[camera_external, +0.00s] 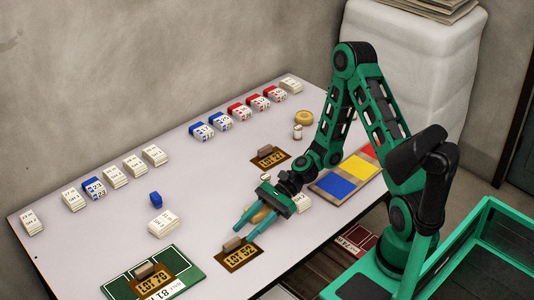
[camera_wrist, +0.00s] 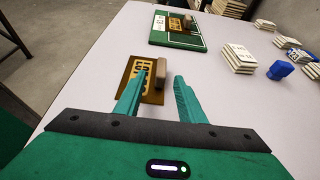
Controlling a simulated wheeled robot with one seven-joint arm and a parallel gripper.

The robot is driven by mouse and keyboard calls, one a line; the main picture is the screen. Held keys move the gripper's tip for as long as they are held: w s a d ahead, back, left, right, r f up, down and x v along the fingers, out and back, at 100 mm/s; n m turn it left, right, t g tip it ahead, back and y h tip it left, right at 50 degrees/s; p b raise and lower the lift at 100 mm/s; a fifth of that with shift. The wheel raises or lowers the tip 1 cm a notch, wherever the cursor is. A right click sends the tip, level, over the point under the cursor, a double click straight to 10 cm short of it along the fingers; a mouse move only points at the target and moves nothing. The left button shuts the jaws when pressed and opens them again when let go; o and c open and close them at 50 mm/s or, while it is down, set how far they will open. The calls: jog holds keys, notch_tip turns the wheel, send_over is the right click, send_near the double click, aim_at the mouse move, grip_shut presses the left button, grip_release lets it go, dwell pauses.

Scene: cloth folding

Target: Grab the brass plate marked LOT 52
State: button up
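The brass plate marked LOT 52 (camera_external: 240,258) lies near the table's front edge, with a wooden block handle (camera_external: 232,244) on it. In the wrist view, the plate (camera_wrist: 134,85) and its handle (camera_wrist: 161,76) show just beyond my fingers. My gripper (camera_external: 242,234) is open and empty, its two green fingers pointing down toward the plate. In the wrist view, the handle appears between the fingertips of the gripper (camera_wrist: 161,88); the left finger covers part of the plate. I cannot tell the height left between fingertips and plate.
A similar plate (camera_external: 150,282) lies on a green board (camera_external: 184,264) at the left, and a LOT 27 plate (camera_external: 270,157) lies farther back. Several white, blue and red card stacks line the back. A blue block (camera_external: 155,199) and white stack (camera_external: 162,223) stand left of my gripper.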

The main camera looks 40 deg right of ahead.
aim_at(236, 238)
jog(key=x, duration=0.5)
jog(key=shift+w+r, duration=0.15)
jog(key=shift+r, duration=0.05)
jog(key=shift+c, duration=0.6)
grip_shut()
jog(key=shift+r, duration=0.1)
